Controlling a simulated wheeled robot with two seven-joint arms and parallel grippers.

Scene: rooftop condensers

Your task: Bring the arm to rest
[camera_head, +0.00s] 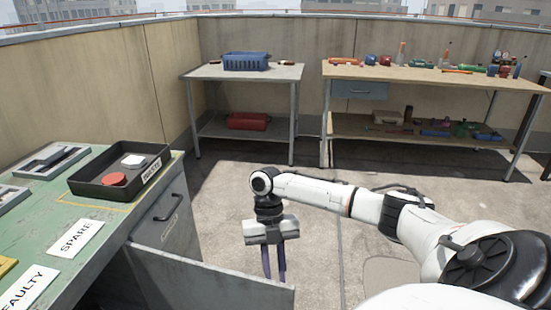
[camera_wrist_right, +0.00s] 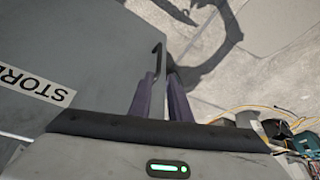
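My right arm reaches in from the right in the head view. Its right gripper (camera_head: 273,277) points down over the concrete floor, close to the right end of a grey panel (camera_head: 215,278) standing out from the green bench. Its two purple-grey fingers show a gap between them, also in the right wrist view (camera_wrist_right: 163,92). There, a dark handle (camera_wrist_right: 158,48) on a grey face shows just beyond the fingertips. I see nothing gripped. I cannot tell if the fingers touch the handle. My left gripper is not in view.
The green bench (camera_head: 30,232) at left bears a black tray (camera_head: 92,188) with red and white discs, and labels. Its front has a drawer handle (camera_head: 170,208). A table with a blue crate (camera_head: 246,61) and a tool bench (camera_head: 440,75) stand behind. Floor is clear between.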

